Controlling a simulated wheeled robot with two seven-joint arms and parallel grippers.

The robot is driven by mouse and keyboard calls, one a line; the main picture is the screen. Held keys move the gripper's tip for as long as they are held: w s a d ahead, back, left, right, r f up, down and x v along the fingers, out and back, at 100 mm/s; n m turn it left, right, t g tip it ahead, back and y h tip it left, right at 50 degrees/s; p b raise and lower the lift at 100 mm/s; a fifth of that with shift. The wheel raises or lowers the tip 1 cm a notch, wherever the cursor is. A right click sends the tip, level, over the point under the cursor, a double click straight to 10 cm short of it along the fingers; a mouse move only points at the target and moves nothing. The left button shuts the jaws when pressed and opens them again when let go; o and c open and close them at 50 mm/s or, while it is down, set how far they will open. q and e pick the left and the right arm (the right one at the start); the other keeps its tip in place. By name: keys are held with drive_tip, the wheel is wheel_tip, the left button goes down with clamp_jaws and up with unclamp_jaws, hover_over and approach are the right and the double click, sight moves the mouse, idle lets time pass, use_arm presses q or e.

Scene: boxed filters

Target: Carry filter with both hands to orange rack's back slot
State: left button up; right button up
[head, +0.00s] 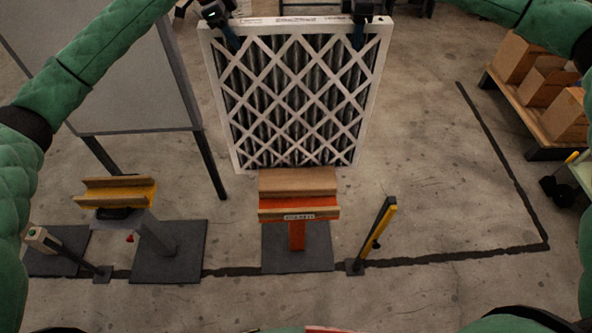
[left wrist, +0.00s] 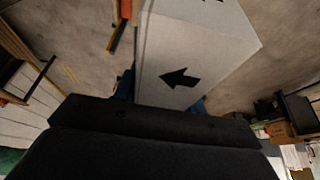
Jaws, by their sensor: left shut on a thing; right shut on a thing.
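The filter (head: 296,100) is a large white-framed panel with a diagonal lattice over dark pleats. It hangs upright behind the orange rack in the head view. My left gripper (head: 232,38) is shut on its top left part, and my right gripper (head: 359,36) is shut on its top right part. In the left wrist view the filter's white side (left wrist: 195,60) shows a black arrow, with the gripper's blue fingers (left wrist: 165,90) around it. The orange rack (head: 298,213) stands on a dark base plate. The filter's lower edge is just behind the rack's top; I cannot tell whether they touch.
A yellow rack (head: 150,190) on a grey post stands left of the orange one. A yellow-black post (head: 378,228) stands to its right. A grey table (head: 130,110) is at the left, and a bench with cardboard boxes (head: 548,82) at the right. Floor is clear right of the filter.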

use_arm(q)
drive_tip(key=o, duration=1.2)
use_arm(e)
drive_tip(key=o, duration=1.2)
drive_tip(key=shift+f, duration=0.1)
use_arm(q)
drive_tip(key=v, duration=1.1)
drive_tip(key=shift+a+r, duration=0.25)
drive_tip(key=shift+r, duration=0.15)
use_arm(e)
wheel_tip(320, 180, up, 12)
drive_tip(key=shift+f, duration=0.1)
